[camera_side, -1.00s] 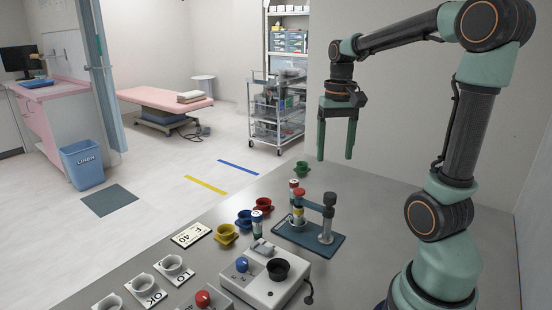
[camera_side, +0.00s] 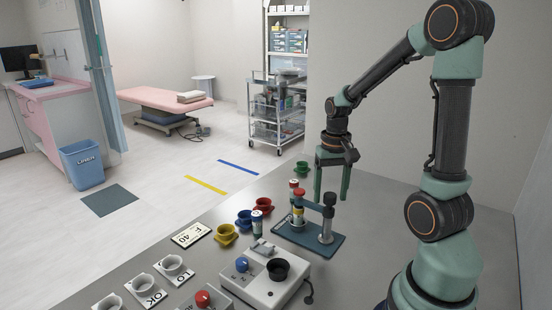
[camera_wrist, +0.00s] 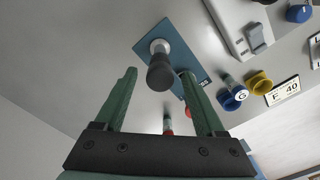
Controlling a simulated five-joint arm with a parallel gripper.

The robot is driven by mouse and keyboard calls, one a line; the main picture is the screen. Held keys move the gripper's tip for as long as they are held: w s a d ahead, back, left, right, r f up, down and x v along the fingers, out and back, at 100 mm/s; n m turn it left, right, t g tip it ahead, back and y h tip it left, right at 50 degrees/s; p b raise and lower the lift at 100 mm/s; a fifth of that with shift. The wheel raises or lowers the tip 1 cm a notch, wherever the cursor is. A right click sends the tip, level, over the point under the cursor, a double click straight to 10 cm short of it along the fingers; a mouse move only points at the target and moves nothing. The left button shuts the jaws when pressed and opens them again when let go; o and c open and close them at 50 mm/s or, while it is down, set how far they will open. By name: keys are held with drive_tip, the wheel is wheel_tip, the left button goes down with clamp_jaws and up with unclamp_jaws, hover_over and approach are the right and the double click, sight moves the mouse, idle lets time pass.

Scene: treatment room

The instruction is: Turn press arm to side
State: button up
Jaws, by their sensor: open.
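The press stands on a blue base plate (camera_side: 298,237) on the grey table. The press arm is mostly hidden there.
Red (camera_side: 264,204), blue (camera_side: 244,219), yellow (camera_side: 226,234) and green (camera_side: 302,169) cups stand around the press. A white-capped vial (camera_side: 257,218) stands left of it. A white device (camera_side: 265,285) with a black cup lies in front. The table right of the press is clear.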

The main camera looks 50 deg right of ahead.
clamp_jaws()
idle(1.4)
